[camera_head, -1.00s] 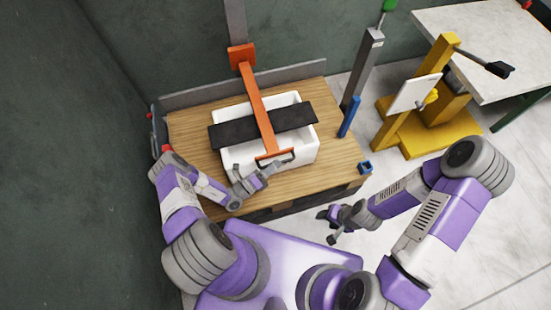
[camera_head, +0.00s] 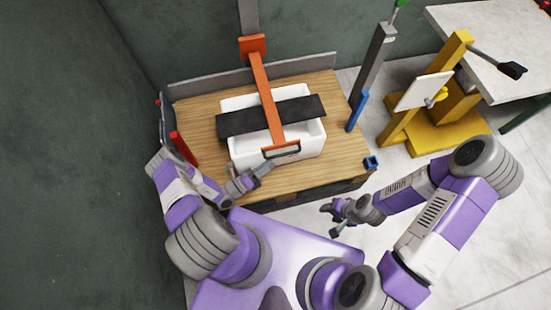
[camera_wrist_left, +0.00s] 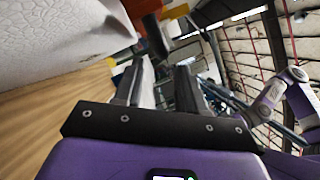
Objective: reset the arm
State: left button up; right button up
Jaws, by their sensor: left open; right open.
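My left gripper (camera_head: 254,173) is at the near edge of the wooden table, just in front of the white foam box. It is open and empty, and its two fingers stand apart in the left wrist view (camera_wrist_left: 165,85). The orange lever (camera_head: 264,88) of the press lies down over the box, with its dark handle (camera_head: 283,151) near the box's front side. The gripper is apart from the handle, nearer to me. My right gripper (camera_head: 333,220) is open and empty over the floor, right of my base and clear of the table.
The white foam box (camera_head: 308,147) has a black plate (camera_head: 235,121) across its top. A red post (camera_head: 184,149) stands at the table's left. A grey post (camera_head: 372,62), a blue bar (camera_head: 358,112) and a yellow press (camera_head: 412,133) stand to the right. Open floor lies between.

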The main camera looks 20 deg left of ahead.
pick_arm(q)
jog(key=shift+v, duration=0.85)
